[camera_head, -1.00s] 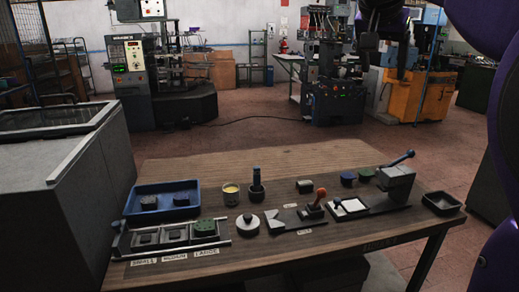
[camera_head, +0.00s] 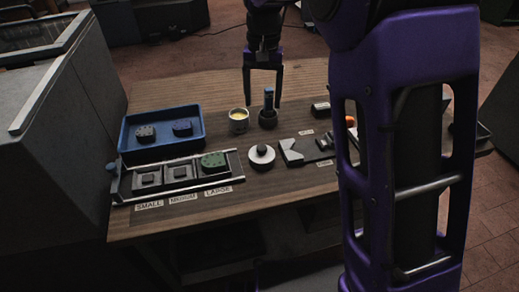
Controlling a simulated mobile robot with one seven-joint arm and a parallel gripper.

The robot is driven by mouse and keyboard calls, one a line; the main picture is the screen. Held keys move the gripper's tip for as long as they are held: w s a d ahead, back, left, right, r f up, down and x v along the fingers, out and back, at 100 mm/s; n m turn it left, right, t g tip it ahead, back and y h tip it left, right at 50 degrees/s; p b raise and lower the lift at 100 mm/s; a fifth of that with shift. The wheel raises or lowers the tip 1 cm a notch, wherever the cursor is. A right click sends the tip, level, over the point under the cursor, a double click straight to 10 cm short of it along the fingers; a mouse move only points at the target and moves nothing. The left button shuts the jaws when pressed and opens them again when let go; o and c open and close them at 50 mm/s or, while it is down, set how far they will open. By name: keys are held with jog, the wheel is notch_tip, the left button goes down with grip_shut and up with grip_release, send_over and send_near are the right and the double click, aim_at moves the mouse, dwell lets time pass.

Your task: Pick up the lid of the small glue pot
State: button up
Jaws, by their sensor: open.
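The round pale lid with a dark knob (camera_head: 260,159) lies flat on the table, in front of the small glue pot (camera_head: 239,122). My gripper (camera_head: 262,105) points down, open and empty, above and behind the lid in the picture. No contact with the lid shows.
A blue tray (camera_head: 125,140) with two dark pieces stands at left, behind a rack with slots (camera_head: 122,187) labelled small, medium and large. A metal fixture (camera_head: 291,152) sits right of the lid. My purple arm hides the table's right side.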

jog(key=b, duration=0.2)
send_over(262, 147)
notch_tip(262, 147, down, 10)
jog(key=shift+d+f, duration=0.1)
jog(key=shift+f, duration=0.05)
jog(key=shift+f+b, duration=0.45)
jog(key=shift+f, duration=2.15)
jog(key=c, duration=1.1)
